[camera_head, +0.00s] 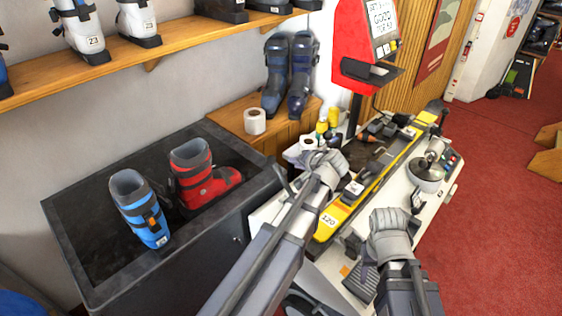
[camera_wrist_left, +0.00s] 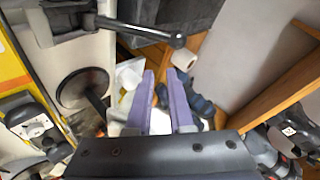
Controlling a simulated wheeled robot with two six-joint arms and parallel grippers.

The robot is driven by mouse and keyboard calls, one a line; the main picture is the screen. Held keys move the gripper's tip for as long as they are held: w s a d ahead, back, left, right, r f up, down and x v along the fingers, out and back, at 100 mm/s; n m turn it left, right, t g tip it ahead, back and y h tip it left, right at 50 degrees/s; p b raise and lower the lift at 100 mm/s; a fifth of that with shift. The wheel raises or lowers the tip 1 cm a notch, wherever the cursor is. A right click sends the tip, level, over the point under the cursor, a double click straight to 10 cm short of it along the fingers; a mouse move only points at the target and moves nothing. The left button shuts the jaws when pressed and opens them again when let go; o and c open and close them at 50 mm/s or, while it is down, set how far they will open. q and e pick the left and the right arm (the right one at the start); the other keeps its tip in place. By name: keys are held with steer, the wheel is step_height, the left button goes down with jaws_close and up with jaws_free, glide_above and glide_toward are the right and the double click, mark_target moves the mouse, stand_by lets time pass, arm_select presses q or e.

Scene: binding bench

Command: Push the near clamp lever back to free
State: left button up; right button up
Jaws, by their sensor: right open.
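The near clamp lever (camera_wrist_left: 140,27) is a dark rod with a round black knob, reaching rightward from a grey clamp (camera_wrist_left: 62,22) at the top of the left wrist view. In the head view, a dark rod (camera_head: 284,184) beside my left forearm appears to be this lever; my arm hides the clamp. My left gripper (camera_head: 328,162) is over the bench's left edge. Its two fingers (camera_wrist_left: 160,72) are apart with nothing between them. The knob shows just beyond the fingertips; I cannot tell the depth between them. My right gripper (camera_head: 390,222) is open over the bench's near right part.
A yellow ski (camera_head: 331,222) marked 120 lies along the white bench. A boot bin (camera_head: 85,268) with a blue boot (camera_head: 140,208) and a red boot (camera_head: 203,174) stands left. A red terminal (camera_head: 352,45) rises behind. Red carpet (camera_head: 490,200) is clear on the right.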

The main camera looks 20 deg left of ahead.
arm_select(q)
steer(key=d+r+m, duration=0.1)
steer(key=m, duration=0.1)
steer(key=d+r+m+t+y, duration=0.1)
steer(key=shift+s+d+m, duration=0.2)
steer(key=shift+s+m, duration=0.2)
jaws_close()
steer(key=m+b, duration=0.1)
steer(key=b, duration=0.6)
glide_above(282, 179)
steer(key=w, duration=0.2)
step_height(282, 179, down, 6)
steer(key=shift+a, duration=0.15)
steer(key=shift+s+a+f, duration=0.1)
steer(key=shift+a+f, duration=0.05)
steer(key=shift+a, duration=0.25)
